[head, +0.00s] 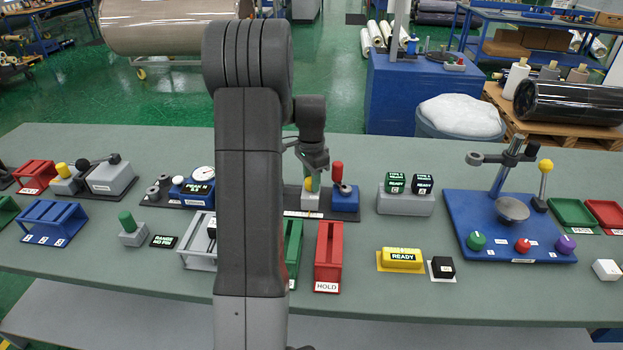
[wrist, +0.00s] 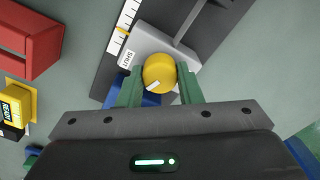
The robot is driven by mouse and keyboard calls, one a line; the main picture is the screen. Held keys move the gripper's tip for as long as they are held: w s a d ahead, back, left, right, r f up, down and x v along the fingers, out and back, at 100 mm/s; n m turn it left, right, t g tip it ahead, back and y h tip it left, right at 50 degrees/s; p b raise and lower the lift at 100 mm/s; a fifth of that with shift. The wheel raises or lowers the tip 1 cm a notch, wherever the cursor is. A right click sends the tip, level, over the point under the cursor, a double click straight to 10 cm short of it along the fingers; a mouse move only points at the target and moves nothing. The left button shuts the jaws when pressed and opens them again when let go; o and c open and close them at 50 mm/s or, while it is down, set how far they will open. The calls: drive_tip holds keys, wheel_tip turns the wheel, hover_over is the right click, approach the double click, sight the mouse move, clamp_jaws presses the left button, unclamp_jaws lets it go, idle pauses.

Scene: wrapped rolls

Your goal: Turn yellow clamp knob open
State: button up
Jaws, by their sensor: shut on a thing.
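The yellow clamp knob (wrist: 157,67) is round, with a white pointer mark on its lower left side in the wrist view. It sits on a grey block (wrist: 150,42) with a white label reading SHUT (wrist: 127,59) beside it. My gripper (wrist: 160,80) has its green fingers on either side of the knob and is shut on it. In the head view my gripper (head: 313,183) is down at the grey block (head: 310,201) on a dark base, behind my arm. I cannot make out the knob there.
A blue block with a red handle (head: 337,172) stands just right of my gripper. A red HOLD rack (head: 328,257) and a green rack (head: 293,250) are in front. A grey stand with READY blocks (head: 405,201) is further right. Bare table lies between.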

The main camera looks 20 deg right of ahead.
drive_tip(key=n, duration=1.3)
drive_tip(key=shift+w+n, duration=0.1)
drive_tip(key=shift+n, duration=0.2)
drive_tip(key=n, duration=0.4)
drive_tip(key=shift+a+r+n, duration=0.1)
drive_tip(key=shift+n, duration=2.2)
drive_tip(key=o, duration=1)
wheel_tip(320, 180, up, 14)
drive_tip(key=shift+f, duration=0.15)
